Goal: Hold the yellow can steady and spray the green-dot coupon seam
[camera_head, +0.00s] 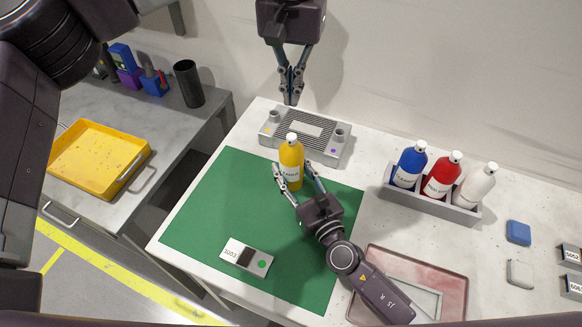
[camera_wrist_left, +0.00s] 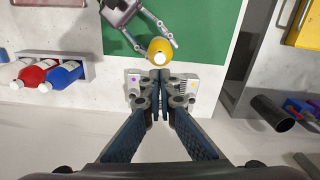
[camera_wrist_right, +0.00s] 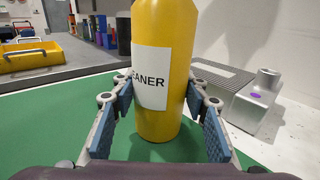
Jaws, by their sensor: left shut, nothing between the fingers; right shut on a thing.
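The yellow can (camera_head: 291,165) with a white cap stands upright on the green mat (camera_head: 200,205), near its back edge. My right gripper (camera_head: 297,178) is shut on the can's sides; its fingers also show either side of the labelled can (camera_wrist_right: 165,75) in the right wrist view. The coupon (camera_head: 246,258), with a green dot and a dark patch, lies at the mat's front. My left gripper (camera_head: 291,98) is shut and empty, pointing down above the grey jig (camera_head: 270,131) behind the can. In the left wrist view its closed fingers hide the jig's middle.
A grey rack (camera_head: 430,205) holds blue, red and white bottles at right. A reddish tray (camera_head: 440,262) lies front right, partly under my right arm. Blue (camera_head: 518,232) and pale (camera_head: 519,272) blocks lie further right. A yellow tray (camera_head: 75,150) sits on the left bench.

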